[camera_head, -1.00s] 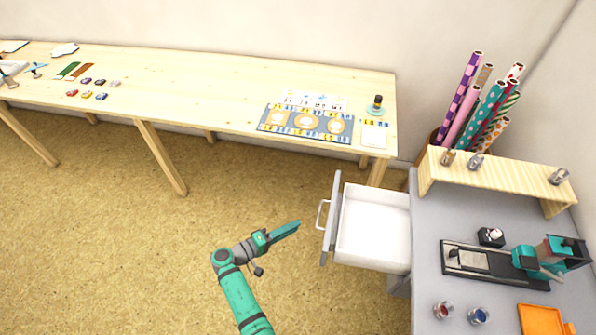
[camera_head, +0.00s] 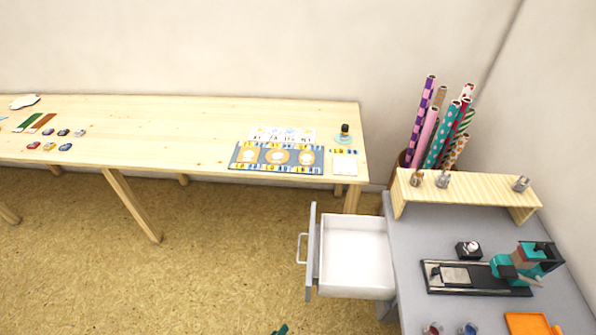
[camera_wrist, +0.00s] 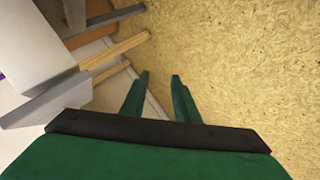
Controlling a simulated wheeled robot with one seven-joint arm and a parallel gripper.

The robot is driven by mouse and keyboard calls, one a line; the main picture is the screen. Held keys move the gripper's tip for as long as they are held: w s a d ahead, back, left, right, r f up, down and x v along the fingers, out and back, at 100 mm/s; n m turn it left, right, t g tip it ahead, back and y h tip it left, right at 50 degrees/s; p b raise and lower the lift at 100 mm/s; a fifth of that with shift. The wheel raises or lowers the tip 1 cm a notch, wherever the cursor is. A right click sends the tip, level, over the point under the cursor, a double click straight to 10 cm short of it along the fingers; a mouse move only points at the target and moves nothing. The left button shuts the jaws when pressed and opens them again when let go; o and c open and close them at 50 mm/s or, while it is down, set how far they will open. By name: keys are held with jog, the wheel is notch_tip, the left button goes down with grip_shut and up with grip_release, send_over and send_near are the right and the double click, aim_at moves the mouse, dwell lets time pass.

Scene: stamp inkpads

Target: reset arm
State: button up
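My gripper (camera_wrist: 160,98) shows in the wrist view with its two green fingers apart and nothing between them. It hangs over the bare floor. In the head view only a small green piece of my arm (camera_head: 281,330) shows at the bottom edge; the rest is out of view. The white drawer (camera_head: 355,255) of the grey desk stands open and looks empty. The drawer side and wooden legs show at the left of the wrist view, apart from the fingers.
The grey desk (camera_head: 400,232) at right holds a stamping device (camera_head: 470,277), a small shelf (camera_head: 465,196), small pots and an orange tray (camera_head: 528,324). A long wooden table (camera_head: 170,125) runs along the wall. Open floor (camera_head: 220,255) lies left of the drawer.

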jog(key=s+d+r+m+t+y, duration=0.1)
jog(key=s+r+m+t+y, duration=0.2)
jog(key=s+r, duration=0.85)
jog(key=s+d+r+m+t, duration=0.1)
jog(key=s+d+r, duration=0.1)
jog(key=r, duration=0.5)
jog(key=s+d+r+m+t, duration=0.1)
jog(key=s+d+r, duration=0.1)
jog(key=r, duration=0.6)
jog(key=s+d+r+m+t, duration=0.1)
jog(key=s+d+r+t, duration=0.1)
jog(key=r, duration=0.6)
jog(key=shift+s+r+m+y, duration=0.25)
jog(key=shift+s+m+y, duration=0.15)
jog(key=shift+s, duration=0.2)
jog(key=shift+w, duration=0.15)
